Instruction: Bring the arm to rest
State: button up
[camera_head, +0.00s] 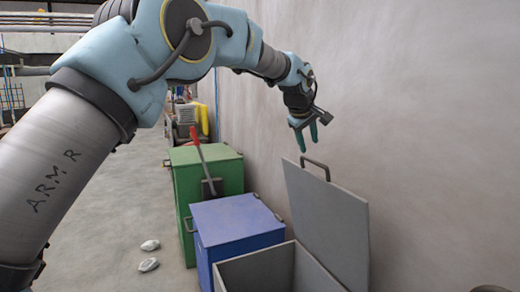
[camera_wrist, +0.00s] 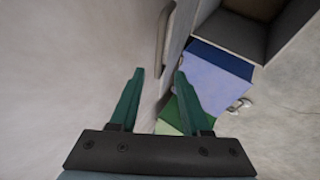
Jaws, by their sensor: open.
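My arm reaches from the left across the top of the head view. My gripper (camera_head: 312,138) hangs over the raised lid of the grey bin, near the wall, pointing down. In the wrist view my gripper (camera_wrist: 158,75) shows two green fingers spread apart with nothing between them. The raised grey lid (camera_head: 335,220) and its handle (camera_head: 315,168) are just below the gripper in the head view. The handle also shows in the wrist view (camera_wrist: 161,40), beyond the fingertips and apart from them.
The open grey bin (camera_head: 255,272) stands in front of a shut blue box (camera_head: 238,222) and a green box (camera_head: 222,172) with a red lever (camera_head: 197,145). Two pale lumps (camera_head: 149,256) lie on the floor.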

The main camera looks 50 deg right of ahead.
jog(key=w+a+f+t+y, duration=0.1)
jog(key=w+a+f+y, duration=0.15)
jog(key=w+a, duration=1)
jog(key=w+a+f+y, duration=0.1)
jog(key=w+a+f, duration=0.3)
jog(key=w+a, duration=0.8)
jog(key=a+f+n+y, duration=0.1)
jog(key=a+f, duration=0.1)
jog(key=a, duration=1)
jog(key=a+f+y, duration=0.1)
jog(key=a+f, duration=0.2)
jog(key=a, duration=0.8)
jog(key=s+a+f, duration=0.2)
jog(key=s+a, duration=0.3)
jog(key=a, duration=0.3)
jog(key=s+a+f+g+y, duration=0.1)
jog(key=s+a, duration=0.3)
jog(key=a, duration=0.4)
jog(key=s+a+f, duration=0.3)
jog(key=s+a, duration=0.2)
jog(key=a, duration=0.4)
jog(key=shift+s+f+n+g, duration=0.2)
jog(key=shift+s+n+g, duration=0.1)
jog(key=shift+s+n, duration=0.1)
jog(key=shift+o, duration=0.2)
jog(key=shift+w+a+y, duration=0.1)
jog(key=shift+y, duration=0.15)
